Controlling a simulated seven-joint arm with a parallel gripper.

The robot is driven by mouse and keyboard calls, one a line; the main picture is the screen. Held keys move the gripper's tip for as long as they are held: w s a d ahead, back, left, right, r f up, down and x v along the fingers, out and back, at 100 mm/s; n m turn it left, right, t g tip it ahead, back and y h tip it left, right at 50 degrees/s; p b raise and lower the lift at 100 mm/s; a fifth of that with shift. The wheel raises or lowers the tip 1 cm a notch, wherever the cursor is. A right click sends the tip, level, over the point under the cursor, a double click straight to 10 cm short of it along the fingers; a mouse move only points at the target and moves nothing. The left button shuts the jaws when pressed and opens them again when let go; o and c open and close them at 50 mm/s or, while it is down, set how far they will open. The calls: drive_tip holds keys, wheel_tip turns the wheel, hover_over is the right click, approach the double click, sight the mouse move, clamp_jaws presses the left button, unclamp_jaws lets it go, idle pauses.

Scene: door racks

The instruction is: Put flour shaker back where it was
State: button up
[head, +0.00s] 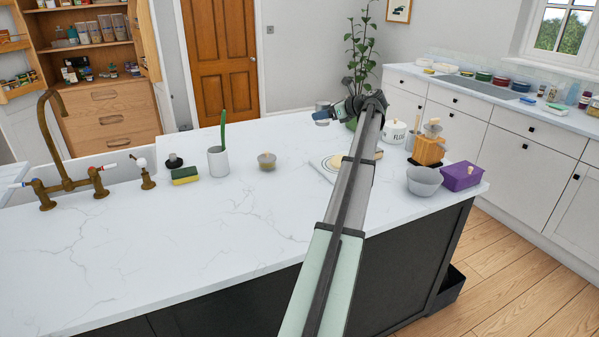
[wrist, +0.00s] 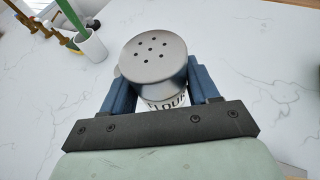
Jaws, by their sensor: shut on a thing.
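The flour shaker (wrist: 153,62) has a grey metal lid with several holes and a white body lettered "FLOUR". In the wrist view it sits between the blue fingers of my gripper (wrist: 160,86), which is shut on it. In the head view the shaker (head: 322,106) shows small and grey at my gripper (head: 328,117), held above the counter's far side. The lower part of the shaker is hidden by the gripper. The open wooden cabinet (head: 107,96) at the back left has shelves and door racks (head: 18,88) with jars and bottles.
The white island counter (head: 180,235) is mostly clear at front left. A brass tap (head: 65,150), sponge (head: 185,175), white cup (head: 218,160), small bowl (head: 267,161), grey bowl (head: 424,181) and purple box (head: 461,176) stand on it. A tall plant (head: 361,45) stands behind.

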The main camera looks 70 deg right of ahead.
drive_tip(key=w+a+f, duration=0.6)
drive_tip(key=f, duration=0.4)
drive_tip(key=a+f, duration=0.1)
drive_tip(key=f, duration=0.6)
drive_tip(key=shift+s+a+f, duration=0.25)
drive_tip(key=shift+a+f, duration=0.15)
drive_tip(key=shift+f, duration=0.15)
drive_tip(key=o, duration=1.1)
drive_tip(key=shift+s+r, duration=0.3)
drive_tip(key=v, duration=1.1)
drive_tip(key=shift+s+r, duration=0.1)
drive_tip(key=shift+s, duration=0.1)
